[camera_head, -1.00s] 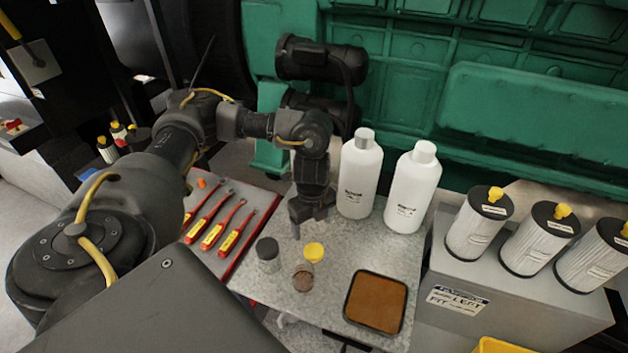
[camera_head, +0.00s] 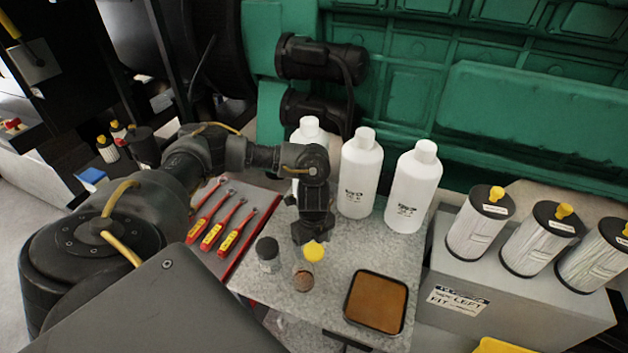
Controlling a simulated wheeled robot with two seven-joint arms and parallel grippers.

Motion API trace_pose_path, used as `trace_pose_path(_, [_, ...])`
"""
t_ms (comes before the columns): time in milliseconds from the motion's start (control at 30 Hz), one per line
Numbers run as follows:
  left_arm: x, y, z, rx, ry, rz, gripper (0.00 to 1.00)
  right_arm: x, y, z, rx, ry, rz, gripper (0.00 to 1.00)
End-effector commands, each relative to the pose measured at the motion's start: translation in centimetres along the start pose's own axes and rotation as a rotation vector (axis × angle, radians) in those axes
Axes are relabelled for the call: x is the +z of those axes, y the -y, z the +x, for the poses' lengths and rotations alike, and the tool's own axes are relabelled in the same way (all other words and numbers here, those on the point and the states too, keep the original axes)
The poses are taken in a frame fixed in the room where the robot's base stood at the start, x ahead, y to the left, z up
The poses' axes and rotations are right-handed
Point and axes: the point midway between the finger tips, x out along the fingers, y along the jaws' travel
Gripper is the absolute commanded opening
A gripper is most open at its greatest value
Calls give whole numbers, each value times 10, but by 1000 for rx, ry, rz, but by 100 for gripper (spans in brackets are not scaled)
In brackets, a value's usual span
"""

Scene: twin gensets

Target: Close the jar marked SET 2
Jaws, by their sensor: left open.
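A small jar with a dark lid (camera_head: 267,250) stands on the grey worktop (camera_head: 345,262). To its right is a small clear jar (camera_head: 303,279) with brown contents, and no lid shows on it. A yellow lid (camera_head: 314,252) is just behind that jar, overlapping it in view. I cannot read any jar marking, so I cannot tell which is SET 2. My left gripper (camera_head: 312,239) is open and points down just behind and above the yellow lid; I cannot tell whether they touch. My right gripper is not in view.
White bottles (camera_head: 360,180) stand at the back, close to my left gripper. A black tray with a brown inside (camera_head: 375,302) lies front right. Red-handled tools (camera_head: 215,228) lie on a mat at left. Filters (camera_head: 478,225) stand on a grey box at right.

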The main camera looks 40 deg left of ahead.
Motion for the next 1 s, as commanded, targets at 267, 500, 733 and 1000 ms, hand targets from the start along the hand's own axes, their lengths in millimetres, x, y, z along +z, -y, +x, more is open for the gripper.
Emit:
trace_pose_path(267, [1,0,14,-1,2,0,78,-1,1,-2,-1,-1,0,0])
trace_pose_path(500, [1,0,14,-1,1,0,78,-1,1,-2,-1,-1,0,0])
trace_pose_path(733, [0,0,14,-1,1,0,48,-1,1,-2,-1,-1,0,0])
trace_pose_path(1000, [1,0,14,-1,1,0,30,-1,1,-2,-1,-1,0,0])
